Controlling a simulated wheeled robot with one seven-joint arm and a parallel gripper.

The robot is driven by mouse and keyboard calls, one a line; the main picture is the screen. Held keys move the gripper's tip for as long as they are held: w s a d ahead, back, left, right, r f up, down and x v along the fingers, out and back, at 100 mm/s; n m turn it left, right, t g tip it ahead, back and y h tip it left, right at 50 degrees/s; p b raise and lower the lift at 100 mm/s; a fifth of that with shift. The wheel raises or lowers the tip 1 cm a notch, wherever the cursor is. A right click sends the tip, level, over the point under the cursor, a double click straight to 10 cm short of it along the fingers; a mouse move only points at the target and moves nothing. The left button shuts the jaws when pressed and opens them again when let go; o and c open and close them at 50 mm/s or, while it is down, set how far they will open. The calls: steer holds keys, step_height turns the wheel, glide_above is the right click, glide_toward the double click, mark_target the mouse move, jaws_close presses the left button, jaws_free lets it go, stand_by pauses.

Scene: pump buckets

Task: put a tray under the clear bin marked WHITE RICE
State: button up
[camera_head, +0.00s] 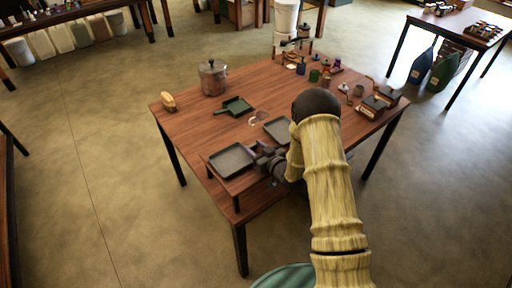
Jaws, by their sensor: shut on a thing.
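A dark grey rectangular tray (232,160) is at the front left of the wooden table, on or just above a low wooden stand. My gripper (258,157) is at its right edge and is shut on it; the fingers are small and partly hidden by my arm. A second grey tray (278,128) lies behind, partly covered by my arm. Pale bins (60,39) stand in a row under a far table at the upper left. Their labels are too small to read, so I cannot tell which is marked WHITE RICE.
A metal pot (212,78), a brush (168,102) and a dark green pan (234,106) are on the wooden table (190,125). Small jars and boxes (375,105) crowd its right side. A white bucket (286,18) stands behind it. The floor (80,160) at left is clear.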

steer(key=o, duration=1)
steer(key=shift+r, duration=0.1)
steer(key=shift+s+d, duration=0.15)
steer(key=shift+s, duration=0.05)
steer(key=b+v, duration=0.3)
steer(key=v, duration=0.8)
steer(key=shift+s, duration=0.25)
steer(key=shift+w+d, duration=0.1)
